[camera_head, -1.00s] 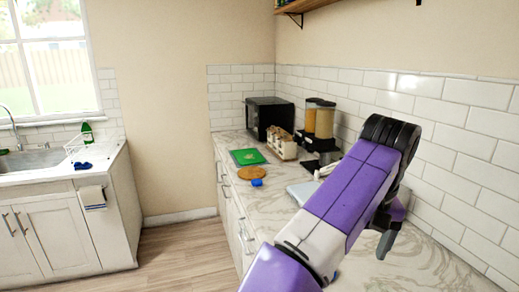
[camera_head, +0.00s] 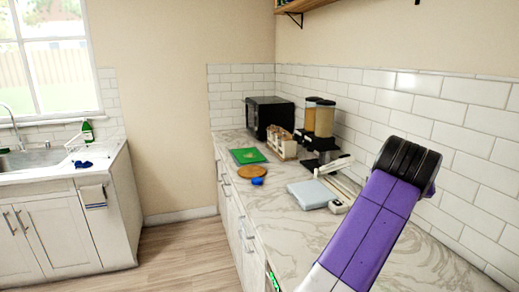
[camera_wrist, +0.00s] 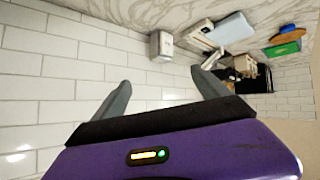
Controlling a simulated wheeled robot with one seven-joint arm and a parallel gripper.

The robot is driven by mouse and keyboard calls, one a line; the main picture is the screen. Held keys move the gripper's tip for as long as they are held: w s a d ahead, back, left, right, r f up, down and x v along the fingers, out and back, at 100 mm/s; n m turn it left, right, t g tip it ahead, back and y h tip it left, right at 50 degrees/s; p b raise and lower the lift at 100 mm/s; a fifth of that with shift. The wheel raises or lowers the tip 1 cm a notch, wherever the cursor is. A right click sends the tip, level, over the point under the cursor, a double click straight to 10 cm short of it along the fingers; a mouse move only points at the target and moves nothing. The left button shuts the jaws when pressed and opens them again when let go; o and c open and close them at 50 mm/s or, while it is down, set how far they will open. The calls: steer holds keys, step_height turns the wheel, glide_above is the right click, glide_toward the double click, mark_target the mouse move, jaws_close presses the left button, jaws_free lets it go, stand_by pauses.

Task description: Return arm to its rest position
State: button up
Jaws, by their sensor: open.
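My arm (camera_head: 371,232) is purple with a black joint and reaches up over the right side of the counter in the head view. My gripper is hidden behind it there. In the wrist view my gripper (camera_wrist: 163,98) shows two grey fingers spread wide apart, with nothing between them but white wall tiles. The wrist picture is turned over, with the counter along its top.
The marble counter (camera_head: 273,222) holds a pale blue scale-like slab (camera_head: 313,194), a blue item (camera_head: 257,181), a round wooden board (camera_head: 252,171), a green board (camera_head: 247,156), dispensers (camera_head: 324,118) and a black microwave (camera_head: 269,117). A tiled wall (camera_head: 467,154) stands close on the right.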

steer(key=d+r+t+h, duration=0.2)
steer(key=d+t+h, duration=0.1)
steer(key=d+t, duration=0.1)
steer(key=s+a+f+n+t+y+b, duration=0.35)
steer(key=s+a+f+n+y, duration=0.2)
steer(key=s+f, duration=0.35)
steer(key=s+a+f+n+t+y+b, duration=0.2)
steer(key=s+a+f+n+t+y, duration=0.4)
steer(key=s, duration=0.6)
steer(key=s+a+f+m+g+b, duration=0.1)
steer(key=s+f+m+g, duration=0.1)
steer(key=s+f, duration=0.4)
steer(key=s+a+f+m+g+h+b, duration=0.1)
steer(key=s+f, duration=0.6)
steer(key=s, duration=0.7)
steer(key=s+a+f+m+g+h+b, duration=0.1)
steer(key=s+f+m+g, duration=0.3)
steer(key=s, duration=0.6)
step_height(320, 180, down, 2)
steer(key=shift+a+f+g+b, duration=0.2)
steer(key=shift+a+g+b, duration=0.25)
steer(key=shift+a, duration=0.1)
